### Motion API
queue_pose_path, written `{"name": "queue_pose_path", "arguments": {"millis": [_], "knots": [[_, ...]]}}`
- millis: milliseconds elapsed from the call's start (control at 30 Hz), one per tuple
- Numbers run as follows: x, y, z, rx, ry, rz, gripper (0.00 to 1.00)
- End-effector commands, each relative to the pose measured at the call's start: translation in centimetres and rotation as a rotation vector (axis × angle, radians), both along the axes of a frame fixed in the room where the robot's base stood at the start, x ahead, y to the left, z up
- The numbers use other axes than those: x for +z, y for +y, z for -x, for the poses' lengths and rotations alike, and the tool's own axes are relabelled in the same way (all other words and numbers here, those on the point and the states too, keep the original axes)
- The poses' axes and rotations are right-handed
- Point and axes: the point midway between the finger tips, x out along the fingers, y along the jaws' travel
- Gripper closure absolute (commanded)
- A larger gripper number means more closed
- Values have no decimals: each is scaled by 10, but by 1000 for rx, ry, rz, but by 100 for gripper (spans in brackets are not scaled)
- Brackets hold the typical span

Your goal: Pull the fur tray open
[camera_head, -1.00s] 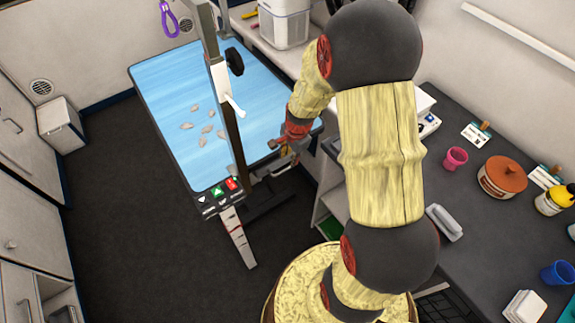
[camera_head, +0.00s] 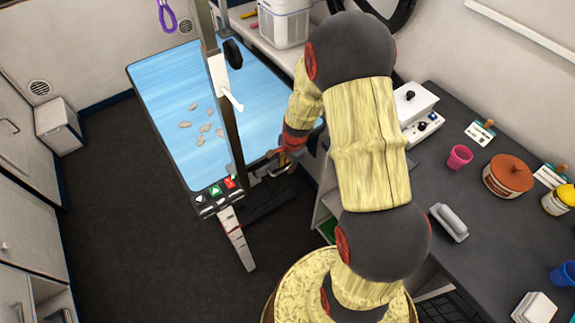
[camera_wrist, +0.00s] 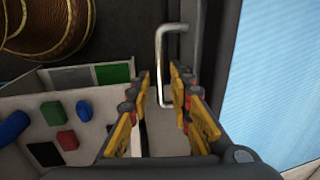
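A bent metal handle (camera_wrist: 160,60) shows in the wrist view on a dark grey front beside the blue grooming table; I take it for the fur tray's handle. In the head view the handle (camera_head: 283,168) shows below the table's near right edge. My gripper (camera_wrist: 161,82) is open, with its yellow fingers on either side of the handle's lower end and gaps showing between. In the head view my gripper (camera_head: 279,157) is partly hidden by the arm and the table edge. The tray's body is hidden under the table.
The blue table (camera_head: 160,85) carries several fur tufts and a post (camera_head: 231,120). A dark counter (camera_head: 450,190) with pots and cups lies at right. An open compartment (camera_wrist: 90,110) with coloured items is left of the gripper. The floor at left is clear.

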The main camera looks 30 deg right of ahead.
Motion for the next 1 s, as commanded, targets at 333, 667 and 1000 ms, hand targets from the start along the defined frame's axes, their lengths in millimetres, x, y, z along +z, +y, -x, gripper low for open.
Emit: {"name": "queue_pose_path", "arguments": {"millis": [333, 667, 1000], "knots": [[0, 0, 0, 0, 0, 0, 100], [0, 0, 0, 0, 0, 0, 100], [0, 0, 0, 0, 0, 0, 100]]}}
